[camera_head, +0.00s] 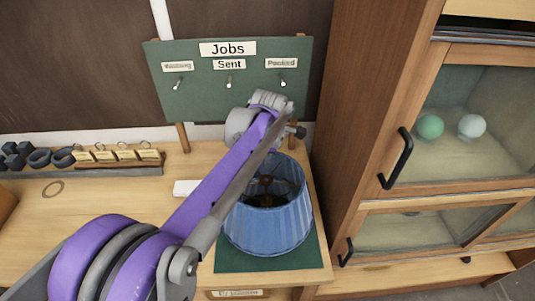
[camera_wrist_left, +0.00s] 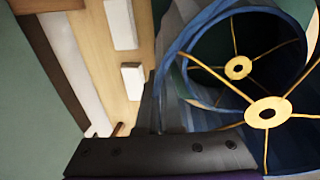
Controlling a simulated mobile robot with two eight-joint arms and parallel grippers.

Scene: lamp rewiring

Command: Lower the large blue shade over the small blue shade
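A large blue pleated shade (camera_head: 268,228) stands upright on a green mat (camera_head: 238,262) at the front right of the bench, its open top facing up. In the left wrist view, blue shade walls (camera_wrist_left: 289,157) surround two brass spoked rings, one nearer and one farther in. A smaller blue circular rim (camera_wrist_left: 178,60) shows there; I cannot clearly separate the small shade from the large one. My left gripper (camera_head: 296,131) is above the shade's back edge, partly hidden by my purple arm. Whether its fingers grip the shade is unclear. My right gripper is out of view.
A green "Jobs" board (camera_head: 205,80) with pegs stands behind. A white block (camera_head: 186,188) lies left of the shade. A rack of dark parts and tags (camera_head: 118,172) stands at the back left. A wooden cabinet (camera_head: 365,110) rises close on the right.

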